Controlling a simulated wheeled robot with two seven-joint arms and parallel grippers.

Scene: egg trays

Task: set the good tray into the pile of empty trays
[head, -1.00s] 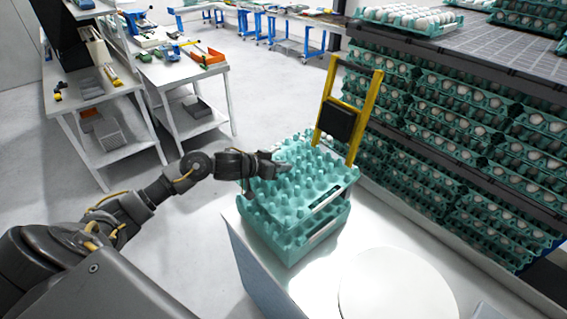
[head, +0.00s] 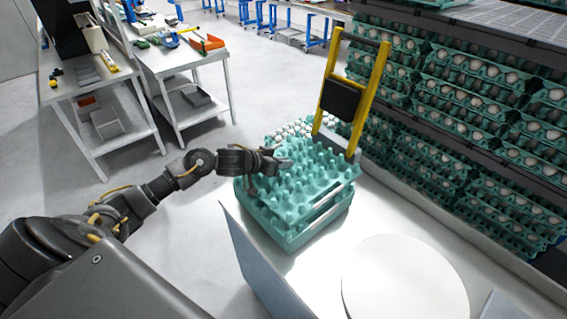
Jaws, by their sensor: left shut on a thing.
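My left gripper (head: 278,162) is shut on the left edge of a teal egg tray (head: 318,172), which is empty, with rows of upright pegs. The held tray lies over a pile of empty teal trays (head: 290,238) on the white table. It sits slightly askew on the pile; I cannot tell whether it is fully nested. The pile's far side is hidden by the held tray. My right gripper is not in view.
White eggs (head: 292,128) show behind the pile. A yellow frame with a black pad (head: 340,98) stands behind it. A white round disc (head: 405,280) lies in front. Racks of filled egg trays (head: 455,105) line the right. Workbenches (head: 180,60) stand at back left.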

